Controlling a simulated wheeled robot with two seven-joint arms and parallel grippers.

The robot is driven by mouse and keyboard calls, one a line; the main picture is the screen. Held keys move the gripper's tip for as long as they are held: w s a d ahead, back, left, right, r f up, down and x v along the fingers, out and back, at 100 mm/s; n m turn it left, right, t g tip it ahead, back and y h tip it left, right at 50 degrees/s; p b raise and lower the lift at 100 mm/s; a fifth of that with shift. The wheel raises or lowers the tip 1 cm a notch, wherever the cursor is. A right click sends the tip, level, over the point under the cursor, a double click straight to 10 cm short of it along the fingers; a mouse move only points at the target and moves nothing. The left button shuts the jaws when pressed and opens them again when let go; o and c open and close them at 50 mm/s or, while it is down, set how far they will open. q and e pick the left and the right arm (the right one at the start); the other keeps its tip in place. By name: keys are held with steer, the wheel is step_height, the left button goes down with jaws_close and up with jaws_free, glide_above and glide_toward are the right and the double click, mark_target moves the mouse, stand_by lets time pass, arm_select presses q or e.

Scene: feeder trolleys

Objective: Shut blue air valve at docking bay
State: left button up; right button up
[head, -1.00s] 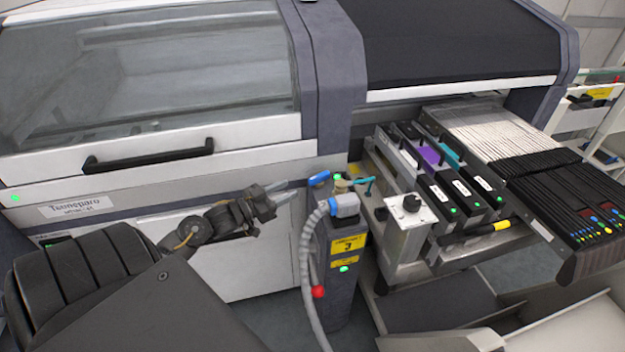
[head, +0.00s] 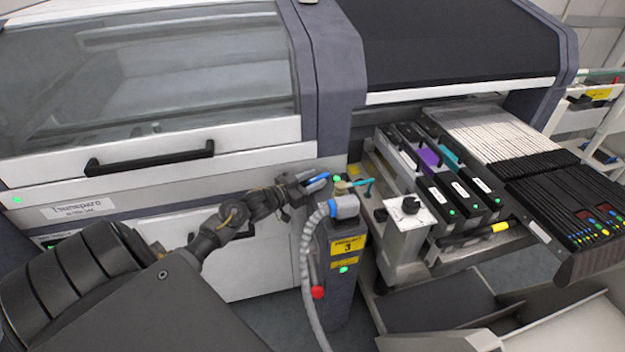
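The blue air valve handle (head: 317,178) sits at the top left of the dark docking post (head: 340,268), beside the machine's front. It points to the left and slightly down. My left gripper (head: 308,184) is at the handle, with its fingers reaching to the handle's left end. The fingers are small and partly overlap the handle, so I cannot tell whether they are closed on it. My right gripper is not in view.
A grey hose (head: 305,270) with a blue fitting (head: 344,206) hangs from the post, close to my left gripper. A teal lever (head: 363,185) is just right of the valve. A feeder trolley with several feeders (head: 440,190) stands to the right.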

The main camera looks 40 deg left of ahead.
arm_select(q)
jaws_close()
steer(key=shift+a+f+m+h+b, duration=0.1)
steer(key=shift+a+m+h+b, duration=0.05)
steer(key=shift+m+h+b, duration=0.3)
steer(key=shift+h, duration=0.45)
steer(key=shift+m+g, duration=0.25)
steer(key=shift+g, duration=0.05)
jaws_free()
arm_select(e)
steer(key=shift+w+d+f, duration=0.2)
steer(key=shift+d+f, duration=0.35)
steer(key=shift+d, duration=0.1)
arm_select(q)
steer(key=shift+b+v, duration=0.65)
steer(key=shift+v, duration=4.8)
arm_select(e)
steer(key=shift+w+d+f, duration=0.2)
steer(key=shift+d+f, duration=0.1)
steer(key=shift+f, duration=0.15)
